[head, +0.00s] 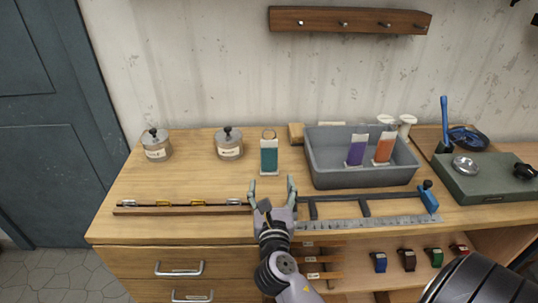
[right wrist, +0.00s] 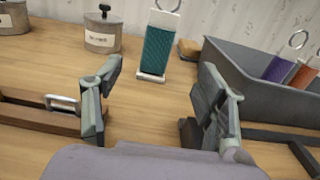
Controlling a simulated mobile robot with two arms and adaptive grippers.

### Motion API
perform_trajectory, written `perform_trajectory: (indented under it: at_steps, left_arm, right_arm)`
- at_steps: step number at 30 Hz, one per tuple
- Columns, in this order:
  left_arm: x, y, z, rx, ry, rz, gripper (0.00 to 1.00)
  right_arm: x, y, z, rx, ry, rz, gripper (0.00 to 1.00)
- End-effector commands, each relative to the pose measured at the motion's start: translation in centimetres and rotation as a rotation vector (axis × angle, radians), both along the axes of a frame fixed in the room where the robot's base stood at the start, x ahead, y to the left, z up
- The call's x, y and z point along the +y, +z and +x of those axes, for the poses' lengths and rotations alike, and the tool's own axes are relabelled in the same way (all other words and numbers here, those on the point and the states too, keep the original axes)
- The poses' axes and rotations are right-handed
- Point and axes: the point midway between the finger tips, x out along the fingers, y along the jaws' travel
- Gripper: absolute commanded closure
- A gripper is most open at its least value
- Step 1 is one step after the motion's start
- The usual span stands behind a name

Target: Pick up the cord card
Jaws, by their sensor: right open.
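A teal cord card (head: 269,157) with a white frame and a ring at its top stands upright on the wooden workbench, left of the grey bin. It also shows in the right wrist view (right wrist: 158,50), beyond the space between the fingers. My right gripper (head: 272,184) is open and empty, in front of the card and apart from it. Its two spread fingers also show in the right wrist view (right wrist: 160,85). A purple card (head: 356,150) and an orange card (head: 384,147) of similar shape stand in the bin. My left gripper is not in view.
The grey bin (head: 363,180) stands right of the teal card. Two lidded tins (head: 230,146) (head: 157,149) stand to its left. A rail with small clips (head: 180,207) and a ruler frame (head: 365,222) lie along the front. The bench around the teal card is clear.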

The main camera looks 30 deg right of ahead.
Motion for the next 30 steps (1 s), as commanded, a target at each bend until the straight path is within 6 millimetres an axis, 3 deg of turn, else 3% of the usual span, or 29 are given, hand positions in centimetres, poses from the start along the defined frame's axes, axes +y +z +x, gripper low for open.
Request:
perform_trajectory:
  at_steps: [4, 9, 18, 24, 30]
  left_arm:
    - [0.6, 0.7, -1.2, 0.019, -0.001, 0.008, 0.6]
    - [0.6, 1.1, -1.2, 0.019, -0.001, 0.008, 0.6]
    - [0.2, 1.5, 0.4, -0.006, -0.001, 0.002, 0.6]
    - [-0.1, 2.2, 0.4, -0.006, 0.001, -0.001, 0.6]
    - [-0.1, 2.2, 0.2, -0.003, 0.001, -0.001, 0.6]
  right_arm:
    - [-1.8, 0.3, 3.0, -0.002, -0.001, -0.002, 0.34]
    - [-3.6, 0.2, 5.8, -0.001, -0.001, -0.001, 0.34]
    - [-4.8, 0.2, 7.9, 0.0, 0.0, 0.0, 0.34]
    - [-6.3, 0.6, 10.5, -0.001, -0.001, 0.001, 0.34]
    - [-7.1, 0.4, 11.8, 0.0, 0.0, 0.001, 0.34]
